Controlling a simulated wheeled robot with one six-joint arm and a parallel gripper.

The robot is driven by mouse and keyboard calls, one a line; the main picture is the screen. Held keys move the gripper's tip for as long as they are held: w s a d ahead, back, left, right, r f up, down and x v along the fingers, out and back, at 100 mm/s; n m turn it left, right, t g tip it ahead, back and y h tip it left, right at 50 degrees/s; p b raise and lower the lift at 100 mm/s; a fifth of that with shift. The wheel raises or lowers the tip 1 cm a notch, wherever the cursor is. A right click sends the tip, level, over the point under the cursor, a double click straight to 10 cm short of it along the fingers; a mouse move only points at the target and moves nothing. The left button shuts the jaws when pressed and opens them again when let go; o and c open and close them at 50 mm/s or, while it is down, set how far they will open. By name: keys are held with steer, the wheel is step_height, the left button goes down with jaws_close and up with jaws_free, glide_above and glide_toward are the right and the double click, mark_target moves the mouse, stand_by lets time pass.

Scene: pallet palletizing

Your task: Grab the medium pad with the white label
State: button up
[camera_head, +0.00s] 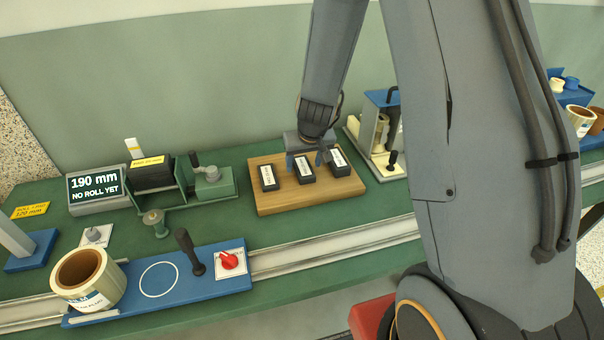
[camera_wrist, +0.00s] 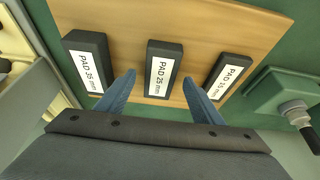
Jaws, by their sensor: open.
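Three black pads with white labels lie in a row on a wooden board (camera_head: 300,203). The medium pad (camera_head: 305,174) is the middle one; in the wrist view it (camera_wrist: 163,68) reads "PAD 25 mm". Its neighbours there are the PAD 35 mm (camera_wrist: 87,61) on the left and the PAD 15 mm (camera_wrist: 226,80) on the right. My gripper (camera_head: 307,159) is open and empty at the back of the middle pad. In the wrist view its blue fingers (camera_wrist: 159,80) show either side of that pad; contact cannot be told.
A green clamp device (camera_head: 212,181) and a "190 mm" display (camera_head: 94,187) stand left of the board. A blue-framed rack (camera_head: 381,125) stands close on the right. A metal rail (camera_head: 330,239) runs along the front, with a tape roll (camera_head: 103,285) on a blue plate.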

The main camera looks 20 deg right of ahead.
steer(key=shift+w+f, duration=0.2)
steer(key=shift+f, duration=0.4)
steer(key=shift+r, duration=0.1)
steer(key=c, duration=1.1)
steer(key=shift+r, duration=0.1)
